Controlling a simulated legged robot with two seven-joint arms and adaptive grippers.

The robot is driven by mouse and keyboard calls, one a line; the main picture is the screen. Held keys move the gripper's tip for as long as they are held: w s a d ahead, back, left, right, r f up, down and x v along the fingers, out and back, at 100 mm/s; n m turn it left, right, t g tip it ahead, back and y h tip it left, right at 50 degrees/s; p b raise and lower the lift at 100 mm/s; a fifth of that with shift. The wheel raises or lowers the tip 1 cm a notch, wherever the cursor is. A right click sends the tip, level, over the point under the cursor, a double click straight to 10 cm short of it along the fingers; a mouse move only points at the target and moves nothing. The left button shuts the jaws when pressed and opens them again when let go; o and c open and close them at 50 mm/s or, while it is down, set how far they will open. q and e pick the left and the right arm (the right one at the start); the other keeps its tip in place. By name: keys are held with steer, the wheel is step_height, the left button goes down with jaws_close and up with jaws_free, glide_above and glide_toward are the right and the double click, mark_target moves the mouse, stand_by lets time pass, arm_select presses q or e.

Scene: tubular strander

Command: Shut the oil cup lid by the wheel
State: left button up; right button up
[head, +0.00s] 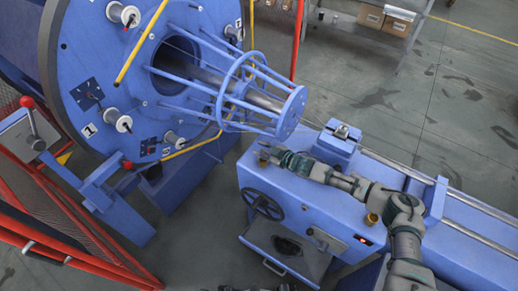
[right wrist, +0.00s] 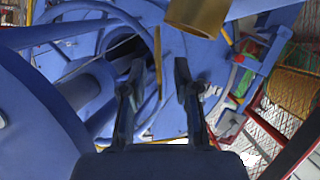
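The black handwheel (head: 262,205) is on the front of the blue machine bed. A small brass cup (head: 263,155) stands on the bed's top edge above the wheel, partly covered by my right gripper (head: 276,157). In the right wrist view a brass cylinder (right wrist: 198,16) shows at the top, cut by the frame edge, beyond and to the right of the fingertips. I cannot make out the lid's position. Dark bits at the head view's bottom edge are too cropped to identify; no left gripper is recognisable.
Another brass cup (head: 372,219) stands on the bed near my right forearm. The blue cage with its ring (head: 238,90) and end disc (head: 290,113) is close beyond the gripper. An open drawer-like box (head: 287,248) sits below the wheel. A red guard rail (head: 80,262) is at left.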

steer(key=shift+w+a+f, duration=0.25)
steer(key=shift+w+a, duration=0.15)
steer(key=shift+w, duration=0.05)
jaws_close()
